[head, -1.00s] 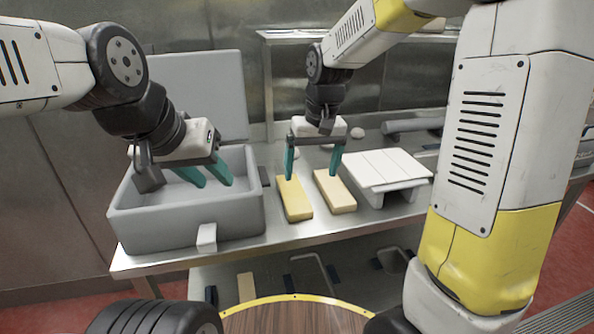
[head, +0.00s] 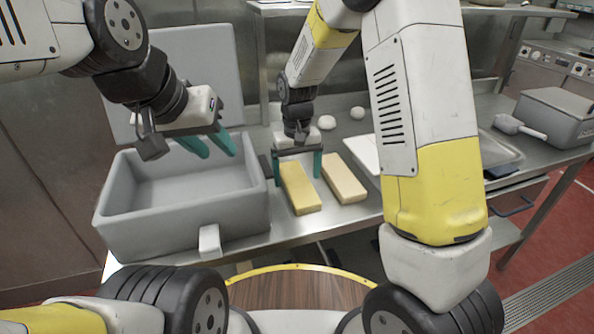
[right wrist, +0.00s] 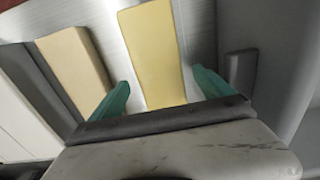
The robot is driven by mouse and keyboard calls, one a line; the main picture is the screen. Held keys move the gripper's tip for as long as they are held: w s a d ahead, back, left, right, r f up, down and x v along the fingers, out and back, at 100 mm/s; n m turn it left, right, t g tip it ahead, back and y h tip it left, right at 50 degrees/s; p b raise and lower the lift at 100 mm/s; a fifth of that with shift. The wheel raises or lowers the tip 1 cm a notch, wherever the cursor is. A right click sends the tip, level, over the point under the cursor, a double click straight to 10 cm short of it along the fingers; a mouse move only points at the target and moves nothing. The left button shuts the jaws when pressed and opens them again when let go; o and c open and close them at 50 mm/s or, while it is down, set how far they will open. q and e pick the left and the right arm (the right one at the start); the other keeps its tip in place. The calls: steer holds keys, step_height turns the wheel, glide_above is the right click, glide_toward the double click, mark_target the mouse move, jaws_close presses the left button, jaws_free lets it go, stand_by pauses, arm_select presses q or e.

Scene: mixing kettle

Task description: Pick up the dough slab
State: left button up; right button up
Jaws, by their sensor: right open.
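Two slabs lie side by side on the steel table. The left, yellower slab (head: 300,190) also shows in the right wrist view (right wrist: 153,55). The right, paler tan slab (head: 344,180) also shows there at the left (right wrist: 74,65). My right gripper (head: 297,172) is open and empty at the far end of the yellower slab. In the right wrist view its fingers (right wrist: 163,90) are on either side of that slab, apart from it. My left gripper (head: 220,153) is open and empty above the grey bin.
The open grey bin (head: 180,232) stands left of the slabs, its raised lid (head: 195,75) behind. Pale round lumps (head: 327,122) lie behind the slabs. A white board (head: 362,153) lies to the right, partly hidden by my right arm. A grey container (head: 560,115) stands far right.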

steer(key=shift+f, duration=0.85)
steer(key=c, duration=1.9)
jaws_close()
steer(key=shift+r, duration=0.15)
